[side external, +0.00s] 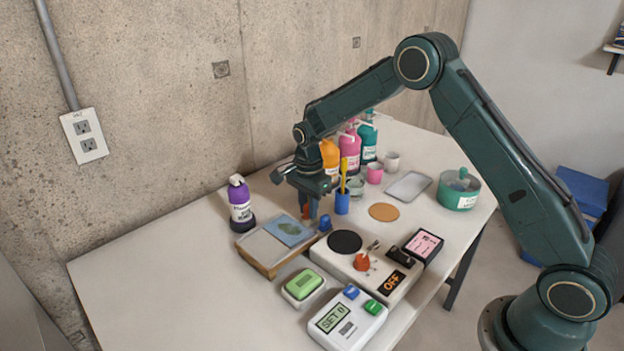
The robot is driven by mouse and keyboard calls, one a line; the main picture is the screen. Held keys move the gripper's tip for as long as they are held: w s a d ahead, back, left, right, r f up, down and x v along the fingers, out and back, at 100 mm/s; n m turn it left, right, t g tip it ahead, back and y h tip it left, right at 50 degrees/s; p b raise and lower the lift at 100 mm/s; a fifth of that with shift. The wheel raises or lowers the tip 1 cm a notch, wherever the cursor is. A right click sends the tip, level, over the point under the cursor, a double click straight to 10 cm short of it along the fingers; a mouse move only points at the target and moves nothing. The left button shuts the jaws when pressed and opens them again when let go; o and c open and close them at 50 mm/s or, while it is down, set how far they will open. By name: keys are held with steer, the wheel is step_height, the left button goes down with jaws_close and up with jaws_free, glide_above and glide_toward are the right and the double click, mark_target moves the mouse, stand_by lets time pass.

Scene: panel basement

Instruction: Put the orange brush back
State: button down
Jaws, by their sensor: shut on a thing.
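My gripper (308,213) points down over the back right part of a shallow wooden-edged tray (262,250). Its fingers are shut on an orange piece, which looks like the orange brush (306,211). Most of the brush is hidden by the fingers, so I cannot tell its tilt or whether it touches the tray. A blue cup (342,205) stands just right of my gripper, with a yellow brush (343,174) upright in it. A blue painted sheet (290,231) lies on the tray.
A small blue object (325,223) sits beside the gripper. Several pump bottles (349,150) stand behind it. A purple bottle (240,205) is at left. The table's left part is clear.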

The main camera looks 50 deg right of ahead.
steer(key=shift+f, duration=0.25)
steer(key=c, duration=1.3)
jaws_free()
steer(key=shift+r, duration=0.1)
step_height(320, 180, up, 12)
